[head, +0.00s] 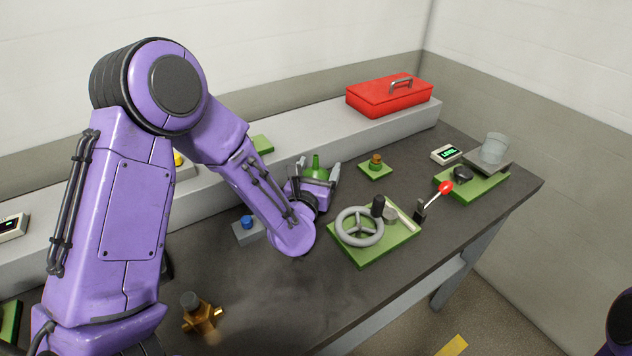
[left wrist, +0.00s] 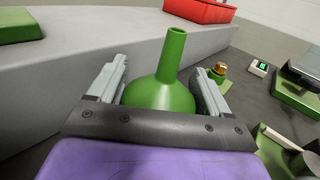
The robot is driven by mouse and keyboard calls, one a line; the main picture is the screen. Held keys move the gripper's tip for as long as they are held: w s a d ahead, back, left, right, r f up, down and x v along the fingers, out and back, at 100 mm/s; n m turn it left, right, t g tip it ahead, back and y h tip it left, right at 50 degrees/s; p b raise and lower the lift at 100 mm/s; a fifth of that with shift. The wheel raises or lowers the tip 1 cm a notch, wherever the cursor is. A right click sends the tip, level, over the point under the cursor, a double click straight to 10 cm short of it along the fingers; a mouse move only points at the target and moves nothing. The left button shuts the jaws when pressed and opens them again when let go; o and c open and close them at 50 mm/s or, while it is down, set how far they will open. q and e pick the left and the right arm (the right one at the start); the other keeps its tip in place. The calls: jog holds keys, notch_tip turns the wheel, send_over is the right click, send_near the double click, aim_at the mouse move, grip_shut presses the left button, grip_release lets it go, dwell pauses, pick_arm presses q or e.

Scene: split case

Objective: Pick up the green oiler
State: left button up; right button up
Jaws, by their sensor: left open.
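The green oiler (head: 315,170) stands upright on the dark bench, close to the grey raised ledge, partly hidden by my left gripper in the head view. In the left wrist view the green oiler (left wrist: 172,85) shows its round body and narrow spout between the two fingers. My left gripper (head: 318,174) is open, with one grey finger on each side of the oiler. Small gaps seem to remain beside the body; I cannot tell whether either finger touches it. The oiler's base is hidden behind the gripper body. My right gripper is not in view.
A red toolbox (head: 388,95) sits on the grey ledge (head: 330,122). A green plate with a grey handwheel (head: 359,227) lies right of my left arm. A brass fitting on a green pad (head: 375,172), a red-knobbed lever (head: 446,188) and a clear cup (head: 494,148) stand farther right.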

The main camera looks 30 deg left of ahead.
pick_arm(q)
jog(key=c, duration=0.9)
jog(key=shift+r, duration=0.1)
jog(key=shift+r, duration=0.75)
jog(key=shift+s+d+r+b, duration=0.3)
jog(key=shift+s+d+r, duration=0.35)
jog(key=shift+d+r, duration=1.4)
jog(key=shift+s+d+r+b, duration=0.3)
jog(key=shift+s+d+r, duration=0.4)
jog(key=shift+d+r, duration=1.35)
jog(key=shift+s+d+r+b, duration=0.3)
jog(key=shift+s+d+r, duration=0.35)
jog(key=shift+d+r, duration=1.4)
jog(key=shift+d+f, duration=0.5)
jog(key=shift+d, duration=0.05)
